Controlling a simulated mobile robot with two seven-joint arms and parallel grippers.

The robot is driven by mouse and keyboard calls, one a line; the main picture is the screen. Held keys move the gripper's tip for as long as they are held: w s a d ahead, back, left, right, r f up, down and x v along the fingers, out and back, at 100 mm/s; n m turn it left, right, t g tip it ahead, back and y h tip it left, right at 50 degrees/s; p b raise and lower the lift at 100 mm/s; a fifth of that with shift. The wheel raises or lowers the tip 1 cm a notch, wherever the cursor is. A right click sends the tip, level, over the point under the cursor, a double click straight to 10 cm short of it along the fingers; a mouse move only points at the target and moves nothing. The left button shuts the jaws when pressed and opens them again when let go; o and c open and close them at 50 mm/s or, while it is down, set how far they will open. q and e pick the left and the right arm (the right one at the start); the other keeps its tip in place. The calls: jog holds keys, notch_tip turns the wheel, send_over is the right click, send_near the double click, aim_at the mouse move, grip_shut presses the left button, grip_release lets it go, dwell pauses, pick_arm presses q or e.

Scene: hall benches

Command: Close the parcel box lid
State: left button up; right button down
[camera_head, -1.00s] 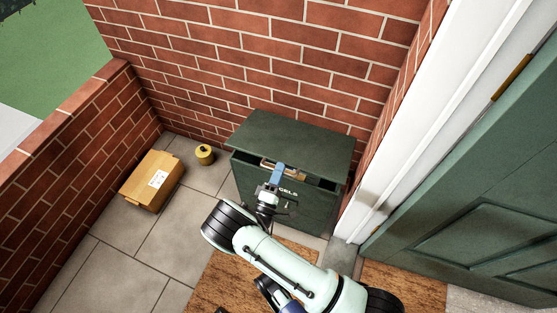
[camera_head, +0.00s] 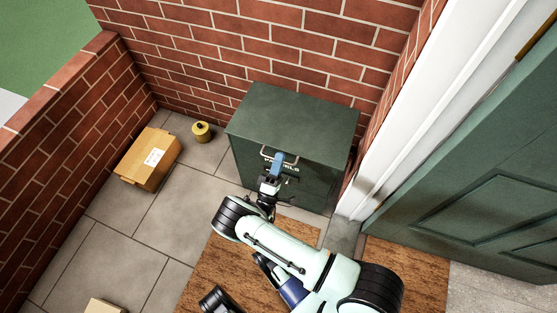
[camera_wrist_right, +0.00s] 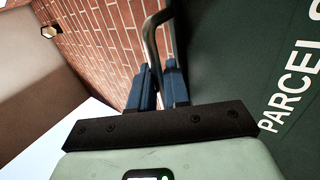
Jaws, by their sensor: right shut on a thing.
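The dark green parcel box (camera_head: 285,185) stands against the brick wall, with its lid (camera_head: 295,115) lying down over the top. No gap shows under the lid's front edge in the head view. A metal bar handle (camera_head: 265,156) is at the front edge. My right gripper (camera_head: 278,160) has its blue fingers shut on this handle. In the right wrist view the handle (camera_wrist_right: 150,40) runs up from between the fingers (camera_wrist_right: 158,75), beside the green front with white lettering. My left gripper is not in view.
A cardboard parcel (camera_head: 149,158) and a small yellow round object (camera_head: 201,132) are on the paving to the left. A brown mat (camera_head: 215,270) lies in front of the box. A green door (camera_head: 480,190) with a white frame is on the right.

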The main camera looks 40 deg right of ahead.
jog(key=shift+w+d, duration=0.1)
jog(key=shift+d, duration=0.15)
jog(key=c, duration=1.3)
grip_release()
jog(key=shift+f, duration=0.1)
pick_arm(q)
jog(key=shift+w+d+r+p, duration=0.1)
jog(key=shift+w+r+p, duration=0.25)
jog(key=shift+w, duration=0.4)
pick_arm(e)
jog(key=v, duration=0.7)
jog(key=shift+a+f, duration=0.1)
jog(key=shift+a, duration=0.25)
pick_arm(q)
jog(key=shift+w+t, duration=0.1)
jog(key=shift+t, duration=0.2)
